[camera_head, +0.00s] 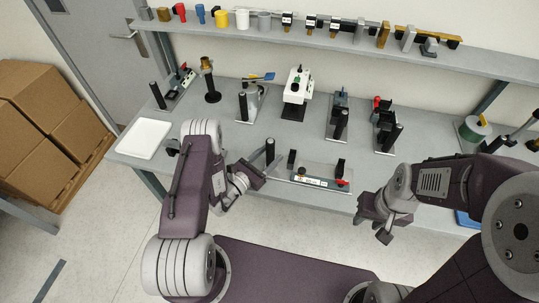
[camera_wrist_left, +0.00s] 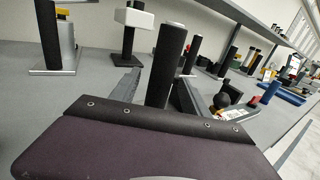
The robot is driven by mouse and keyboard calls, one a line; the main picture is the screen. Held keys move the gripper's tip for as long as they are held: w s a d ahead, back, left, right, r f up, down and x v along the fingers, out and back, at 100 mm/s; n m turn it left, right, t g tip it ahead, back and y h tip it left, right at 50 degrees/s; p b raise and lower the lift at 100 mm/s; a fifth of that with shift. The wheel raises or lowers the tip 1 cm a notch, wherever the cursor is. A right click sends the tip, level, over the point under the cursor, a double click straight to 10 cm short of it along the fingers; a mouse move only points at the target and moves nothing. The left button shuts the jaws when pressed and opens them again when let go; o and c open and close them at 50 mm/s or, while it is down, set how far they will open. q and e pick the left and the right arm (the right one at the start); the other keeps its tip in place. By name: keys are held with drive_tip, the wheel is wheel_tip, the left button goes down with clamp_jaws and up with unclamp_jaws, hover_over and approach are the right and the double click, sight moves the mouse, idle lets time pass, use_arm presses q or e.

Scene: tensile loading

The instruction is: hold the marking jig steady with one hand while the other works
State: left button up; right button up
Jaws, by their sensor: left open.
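A low grey fixture, which looks like the marking jig (camera_head: 318,172), lies at the front edge of the bench. It has a white label, black uprights and a red knob, and part of it shows in the left wrist view (camera_wrist_left: 236,113). A black cylindrical handle (camera_head: 270,151) stands at its left; I cannot tell whether it is joined to the jig. My left gripper (camera_head: 258,172) is open at this handle. In the left wrist view the handle (camera_wrist_left: 166,68) stands between the open fingers. My right gripper (camera_head: 372,226) is open and empty, right of the jig.
Several fixtures with black handles, including a white-headed one (camera_head: 298,86), stand behind the jig. A white tray (camera_head: 144,138) lies at the bench's left. A shelf (camera_head: 340,42) with small parts runs above.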

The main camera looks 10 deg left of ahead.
use_arm(q)
drive_tip(key=shift+w, duration=0.25)
clamp_jaws()
idle(1.0)
drive_tip(key=shift+d, duration=0.1)
